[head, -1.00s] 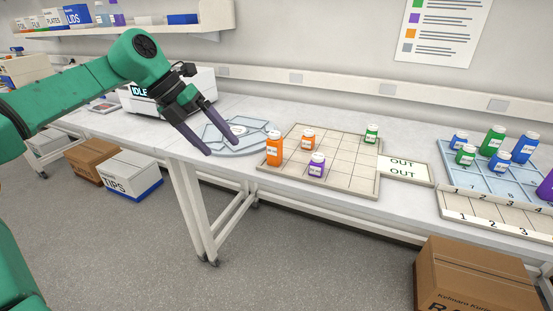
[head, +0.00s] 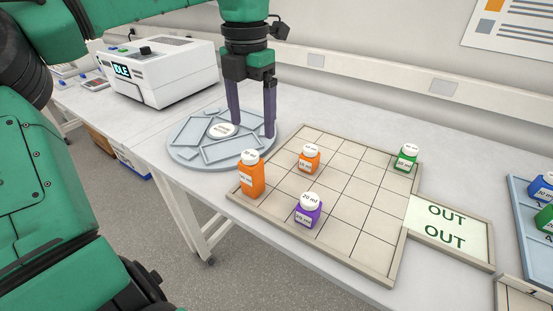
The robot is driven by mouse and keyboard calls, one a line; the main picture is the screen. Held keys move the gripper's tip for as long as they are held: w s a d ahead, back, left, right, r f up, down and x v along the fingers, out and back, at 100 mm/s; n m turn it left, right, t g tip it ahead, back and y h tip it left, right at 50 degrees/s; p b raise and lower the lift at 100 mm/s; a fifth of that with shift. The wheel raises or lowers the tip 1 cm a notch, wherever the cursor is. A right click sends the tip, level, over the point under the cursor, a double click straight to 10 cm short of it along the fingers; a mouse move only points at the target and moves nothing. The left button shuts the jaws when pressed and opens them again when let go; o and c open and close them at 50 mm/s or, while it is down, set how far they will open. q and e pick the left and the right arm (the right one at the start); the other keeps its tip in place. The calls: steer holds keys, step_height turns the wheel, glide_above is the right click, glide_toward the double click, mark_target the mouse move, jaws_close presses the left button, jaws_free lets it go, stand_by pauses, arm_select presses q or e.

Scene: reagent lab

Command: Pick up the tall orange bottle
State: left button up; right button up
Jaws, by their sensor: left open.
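The tall orange bottle (head: 251,178) stands upright with a white cap at the left corner of the gridded tray (head: 352,224). A shorter orange bottle (head: 309,160) stands behind it to the right. My left gripper (head: 253,130) points down with its two dark purple fingers apart and nothing between them. It is over the right part of the round grey-blue plate, behind the tall orange bottle and apart from it. My right gripper is not in view.
A purple bottle (head: 308,210) and a green bottle (head: 406,157) also stand on the tray. The round plate (head: 190,148) lies left of it. An OUT panel (head: 445,226) adjoins the tray's right side. A white IDLE machine (head: 155,70) stands at the back left.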

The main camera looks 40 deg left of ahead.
mark_target(248, 156)
arm_select(q)
steer(key=shift+w+f, duration=0.25)
steer(key=shift+f, duration=0.2)
steer(key=f, duration=0.1)
steer(key=s+f, duration=0.1)
steer(key=f, duration=0.1)
steer(key=s+f, duration=0.1)
steer(key=f, duration=0.1)
steer(key=shift+s+f, duration=0.2)
steer(key=f, duration=0.2)
steer(key=f+p, duration=0.1)
steer(key=f, duration=0.1)
steer(key=w+f, duration=0.1)
steer(key=f, duration=0.2)
steer(key=shift+a, duration=0.1)
steer(key=shift+f, duration=0.35)
jaws_close()
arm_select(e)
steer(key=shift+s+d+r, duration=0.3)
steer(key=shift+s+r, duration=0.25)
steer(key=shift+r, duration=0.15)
